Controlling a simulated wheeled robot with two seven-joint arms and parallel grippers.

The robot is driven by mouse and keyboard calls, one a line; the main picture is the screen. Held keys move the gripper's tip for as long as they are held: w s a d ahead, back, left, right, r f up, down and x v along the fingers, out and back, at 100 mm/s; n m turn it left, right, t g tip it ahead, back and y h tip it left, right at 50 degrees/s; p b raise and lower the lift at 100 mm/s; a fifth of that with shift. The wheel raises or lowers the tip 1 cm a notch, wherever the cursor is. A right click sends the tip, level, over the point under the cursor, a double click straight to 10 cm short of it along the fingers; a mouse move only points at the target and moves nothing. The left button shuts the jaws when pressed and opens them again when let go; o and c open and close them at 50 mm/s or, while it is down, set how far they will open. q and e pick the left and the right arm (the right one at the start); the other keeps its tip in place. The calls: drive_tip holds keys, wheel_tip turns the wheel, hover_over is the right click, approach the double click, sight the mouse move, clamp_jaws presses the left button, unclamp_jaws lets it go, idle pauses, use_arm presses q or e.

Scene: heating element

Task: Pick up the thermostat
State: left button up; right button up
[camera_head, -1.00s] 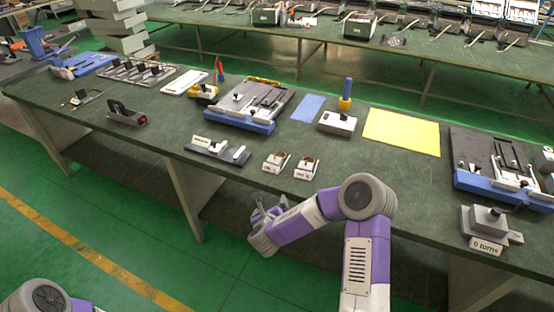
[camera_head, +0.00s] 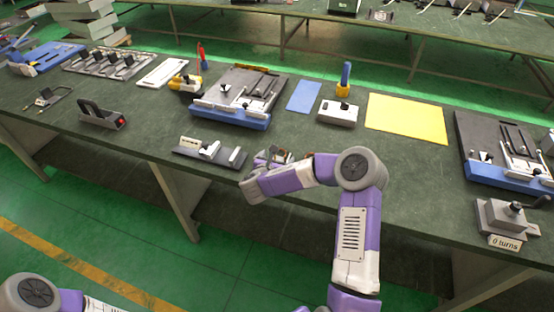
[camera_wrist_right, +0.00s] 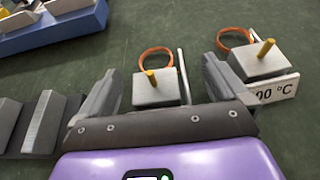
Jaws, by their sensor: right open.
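Two small grey thermostat-like units, each with a brass pin and an orange loop, stand on the green bench. In the right wrist view the left unit (camera_wrist_right: 153,90) shows between the fingers of my right gripper (camera_wrist_right: 160,72), with no clear contact. The right unit (camera_wrist_right: 258,62) stands outside the right finger and bears a label ending in "00 °C". The left unit's label is hidden. In the head view my right gripper (camera_head: 266,160) is at the bench's front edge and largely covers both units. It is open and empty. My left gripper is out of view.
A dark holder with light blocks (camera_head: 210,152) stands just left of my right gripper. A blue-based fixture (camera_head: 240,98) is behind it. A white box with a black knob (camera_head: 338,113) and a yellow sheet (camera_head: 405,117) lie further right.

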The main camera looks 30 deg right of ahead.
drive_tip(key=shift+x, duration=1.45)
drive_tip(key=c, duration=1.2)
drive_tip(key=shift+o, duration=0.2)
